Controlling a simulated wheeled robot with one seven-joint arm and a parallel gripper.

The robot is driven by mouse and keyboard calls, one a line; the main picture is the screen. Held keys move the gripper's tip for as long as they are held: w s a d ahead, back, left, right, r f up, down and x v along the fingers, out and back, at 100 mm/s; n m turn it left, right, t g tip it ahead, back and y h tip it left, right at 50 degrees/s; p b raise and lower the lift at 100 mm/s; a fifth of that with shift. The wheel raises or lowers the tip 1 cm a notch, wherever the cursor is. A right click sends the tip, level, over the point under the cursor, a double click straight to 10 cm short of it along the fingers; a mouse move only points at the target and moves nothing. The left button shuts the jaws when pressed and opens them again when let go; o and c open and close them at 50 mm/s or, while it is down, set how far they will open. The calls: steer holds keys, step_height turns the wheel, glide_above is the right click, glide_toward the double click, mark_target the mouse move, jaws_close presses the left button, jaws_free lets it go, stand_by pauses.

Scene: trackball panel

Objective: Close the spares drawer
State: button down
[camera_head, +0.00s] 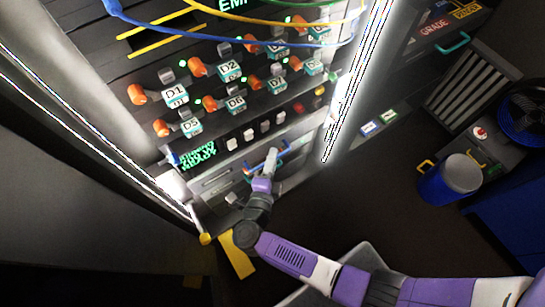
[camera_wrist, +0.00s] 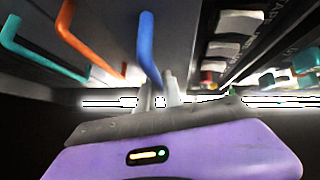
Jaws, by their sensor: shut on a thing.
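My gripper is at the low front of the panel in the head view (camera_head: 269,158), its fingers pointing up at a row of drawer handles. In the wrist view my gripper (camera_wrist: 158,92) is shut on the lower end of a blue handle (camera_wrist: 149,48). An orange handle (camera_wrist: 80,40) and a teal handle (camera_wrist: 38,52) stand to its left. I cannot read which drawer is the spares drawer, and the fingers hide part of the blue handle.
Rows of orange knobs and labelled blocks, such as D1 (camera_head: 175,93), fill the panel above. Bright light strips flank it. A blue bin (camera_head: 447,182) stands at the right. A yellow floor marking (camera_head: 236,256) lies below. Dark floor is open between panel and bin.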

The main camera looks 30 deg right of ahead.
mark_target(264, 150)
steer(key=shift+w, duration=0.1)
stand_by(0.7)
steer(key=w+b, duration=0.2)
steer(key=w, duration=0.2)
steer(key=shift+f, duration=0.1)
steer(key=c, duration=1.5)
jaws_free()
steer(key=shift+r, duration=0.2)
steer(key=f+v, duration=0.1)
steer(key=v, duration=0.7)
steer(key=shift+r, duration=0.3)
